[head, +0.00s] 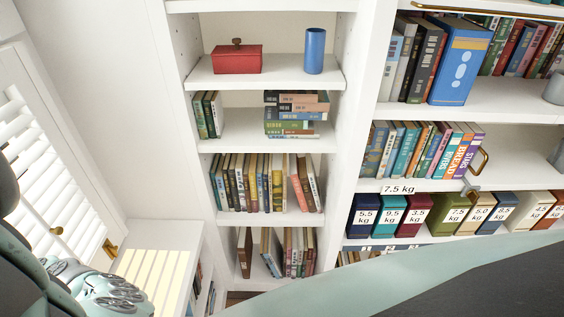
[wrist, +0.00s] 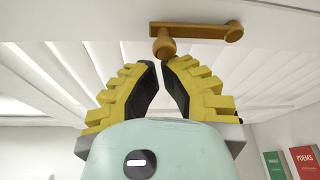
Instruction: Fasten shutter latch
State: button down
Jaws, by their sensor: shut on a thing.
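The white louvred shutter (head: 42,180) stands at the left in the head view. Its slats (wrist: 90,75) fill much of the wrist view. A brass latch (wrist: 205,31) with a bar and a round knob (wrist: 164,47) is at the top of the wrist view, on a white frame. My gripper (wrist: 160,66), with yellow ridged fingers and dark pads, is shut on the knob at its fingertips. In the head view, a small brass fitting (head: 57,230) shows on the shutter and another (head: 109,247) at its lower right edge. My fingers are hidden there.
A white sill (head: 150,270) with sunlight on it lies below the shutter. White bookshelves (head: 265,142) with several books fill the middle and right. Labelled weight boxes (head: 384,222) stand on a right shelf. Books, including a red one (wrist: 304,160), show lower right in the wrist view.

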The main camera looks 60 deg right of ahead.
jog(key=w+d+f+m+t+y+b, duration=0.15)
jog(key=w+d+m+t+b, duration=0.45)
jog(key=m, duration=0.9)
notch_tip(320, 180, up, 4)
jog(key=s+g+p, duration=0.1)
jog(key=s+p, duration=0.1)
jog(key=b+v, duration=0.4)
jog(key=v, duration=0.6)
jog(key=shift+s+a+f+b, duration=0.3)
jog(key=shift+f+b, duration=0.1)
jog(key=shift+f, duration=0.05)
